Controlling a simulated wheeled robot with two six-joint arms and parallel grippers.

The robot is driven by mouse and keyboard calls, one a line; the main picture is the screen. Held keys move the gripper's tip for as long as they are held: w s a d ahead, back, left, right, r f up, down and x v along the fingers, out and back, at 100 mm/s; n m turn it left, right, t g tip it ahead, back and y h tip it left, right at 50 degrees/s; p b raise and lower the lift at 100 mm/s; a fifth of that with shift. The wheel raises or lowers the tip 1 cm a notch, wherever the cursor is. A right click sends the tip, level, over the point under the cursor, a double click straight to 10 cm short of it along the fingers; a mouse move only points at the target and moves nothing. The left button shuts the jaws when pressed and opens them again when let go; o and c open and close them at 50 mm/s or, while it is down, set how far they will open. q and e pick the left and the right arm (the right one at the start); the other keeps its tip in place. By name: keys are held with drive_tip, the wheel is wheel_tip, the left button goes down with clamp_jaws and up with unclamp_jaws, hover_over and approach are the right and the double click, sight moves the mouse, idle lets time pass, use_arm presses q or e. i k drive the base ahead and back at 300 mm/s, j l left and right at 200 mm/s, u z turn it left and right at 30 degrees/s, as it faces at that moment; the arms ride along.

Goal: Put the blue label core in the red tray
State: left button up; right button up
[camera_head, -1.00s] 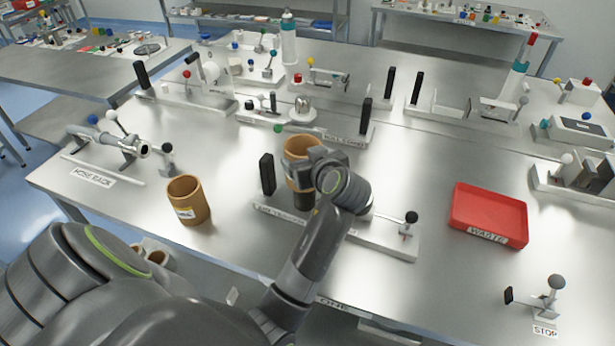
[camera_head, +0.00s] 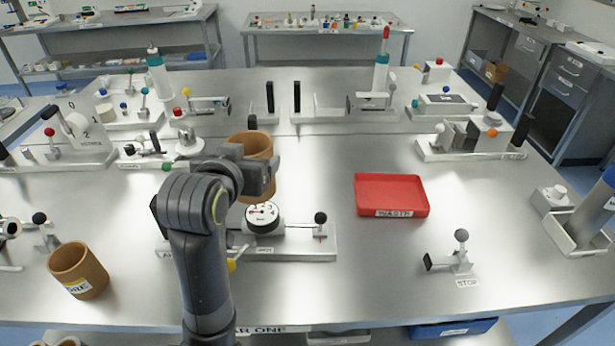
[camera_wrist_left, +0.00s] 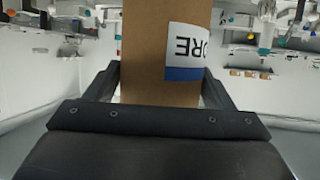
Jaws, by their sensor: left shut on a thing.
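My left gripper (camera_head: 262,172) is shut on a brown cardboard core (camera_head: 255,148). In the left wrist view the core (camera_wrist_left: 145,50) stands between the two fingers, and its white label with a blue band shows the letters "ORE". The core is held upright above the white dial fixture, apart from it as far as I can tell. The red tray (camera_head: 391,175), marked "WASTE", lies to the right of the gripper and looks empty. My right gripper is not in view.
A second brown core (camera_head: 78,270) with a yellow-edged label stands at the front left. The dial fixture (camera_head: 262,216) is under the held core. A small stop (camera_head: 455,255) stands in front of the tray. The table between fixture and tray is clear.

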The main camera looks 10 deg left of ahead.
sight(390, 197)
drive_tip(key=i+z, duration=0.15)
drive_tip(key=z, duration=0.95)
drive_tip(key=i+j+z, duration=0.1)
drive_tip(key=i, duration=0.3)
